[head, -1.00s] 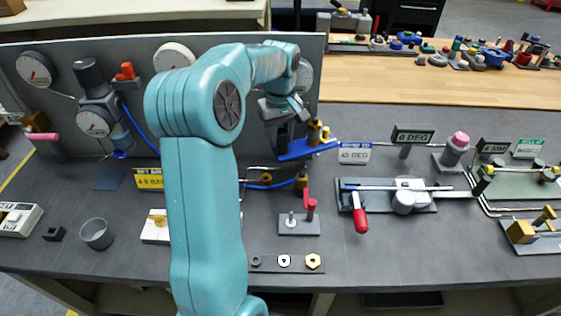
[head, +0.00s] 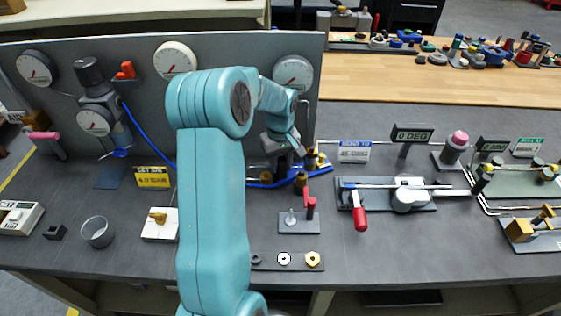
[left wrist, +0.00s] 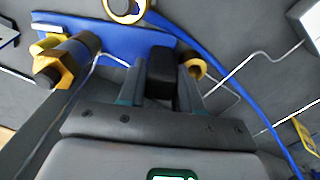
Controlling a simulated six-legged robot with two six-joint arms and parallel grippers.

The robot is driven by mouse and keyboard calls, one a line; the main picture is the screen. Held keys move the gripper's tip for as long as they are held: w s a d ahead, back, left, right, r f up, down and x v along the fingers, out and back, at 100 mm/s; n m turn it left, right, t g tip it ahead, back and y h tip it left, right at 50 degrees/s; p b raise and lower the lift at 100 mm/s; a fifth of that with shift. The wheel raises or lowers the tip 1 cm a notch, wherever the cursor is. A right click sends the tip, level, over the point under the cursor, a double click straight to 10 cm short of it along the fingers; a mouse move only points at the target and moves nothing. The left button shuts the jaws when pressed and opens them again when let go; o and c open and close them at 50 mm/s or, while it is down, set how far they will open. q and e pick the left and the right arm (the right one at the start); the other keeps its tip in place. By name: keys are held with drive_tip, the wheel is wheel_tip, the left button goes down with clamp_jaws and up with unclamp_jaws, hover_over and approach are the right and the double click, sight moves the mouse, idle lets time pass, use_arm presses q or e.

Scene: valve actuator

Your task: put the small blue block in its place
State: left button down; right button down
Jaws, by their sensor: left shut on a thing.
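The blue block (left wrist: 110,32) is a flat bar with a black upright grip (left wrist: 160,72) and a brass hex fitting (left wrist: 54,66) at its left end in the left wrist view. My left gripper (left wrist: 160,85) is shut on the black grip. In the head view my left gripper (head: 284,152) is low over the bench, and part of the blue block (head: 320,171) shows below it. A brass fitting (head: 300,183) stands close to the block's near side. I cannot tell whether the block touches the bench. My right gripper is not in view.
A blue hose (left wrist: 232,75) curves past the right of the block. A red-handled fixture (head: 299,219) stands in front, and a lever clamp (head: 385,194) to the right. The gauge panel (head: 225,110) stands behind. A dark blue flat patch (head: 112,176) lies farther left.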

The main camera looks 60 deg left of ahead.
use_arm(q)
drive_tip(key=shift+r, duration=0.1)
drive_tip(key=c, duration=0.8)
unclamp_jaws()
drive_tip(key=shift+f, duration=0.25)
drive_tip(key=shift+o, duration=0.2)
drive_tip(key=shift+r, duration=0.1)
